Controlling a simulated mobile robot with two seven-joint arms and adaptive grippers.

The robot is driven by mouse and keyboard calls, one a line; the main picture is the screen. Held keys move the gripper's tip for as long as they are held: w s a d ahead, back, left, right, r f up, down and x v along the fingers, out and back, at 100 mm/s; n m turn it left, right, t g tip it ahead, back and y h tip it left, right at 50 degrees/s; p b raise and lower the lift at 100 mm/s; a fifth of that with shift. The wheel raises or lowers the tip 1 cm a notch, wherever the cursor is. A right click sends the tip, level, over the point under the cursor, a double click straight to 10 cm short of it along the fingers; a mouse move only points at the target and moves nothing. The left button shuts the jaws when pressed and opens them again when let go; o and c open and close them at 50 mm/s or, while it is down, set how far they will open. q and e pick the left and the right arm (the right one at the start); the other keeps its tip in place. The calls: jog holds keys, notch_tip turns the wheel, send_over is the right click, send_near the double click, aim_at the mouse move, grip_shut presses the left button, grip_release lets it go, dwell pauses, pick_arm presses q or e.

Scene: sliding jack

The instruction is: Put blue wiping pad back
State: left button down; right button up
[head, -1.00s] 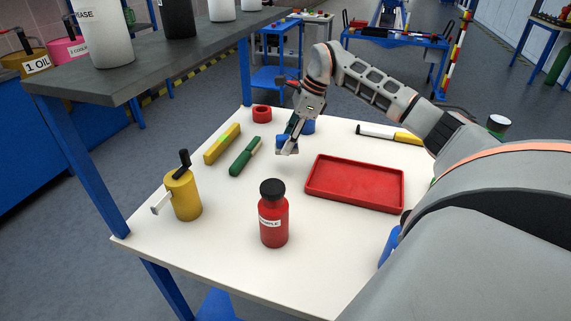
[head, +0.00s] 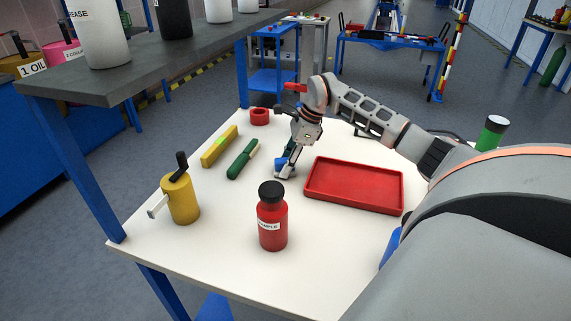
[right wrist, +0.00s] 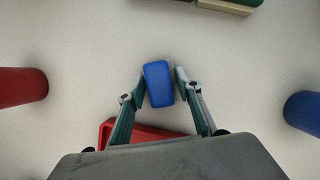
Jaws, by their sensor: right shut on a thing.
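The blue wiping pad (head: 281,164) is a small rounded block over the middle of the white table, left of the red tray. My right gripper (head: 285,174) is shut on it, pointing down. In the right wrist view the pad (right wrist: 158,83) sits between the two fingertips (right wrist: 160,86). I cannot tell whether the pad touches the table top. The gripper hides part of the pad in the head view. My left gripper is not in view.
The red tray (head: 352,186) is empty. A red bottle (head: 271,222) stands in front. Bare table (head: 225,230) surrounds the bottle.

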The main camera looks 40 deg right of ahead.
jog(key=o, duration=1.1)
jog(key=shift+c, duration=0.2)
jog(key=p+v, duration=0.1)
jog(key=v, duration=1.1)
jog(key=shift+r, duration=0.2)
jog(key=shift+a, duration=0.1)
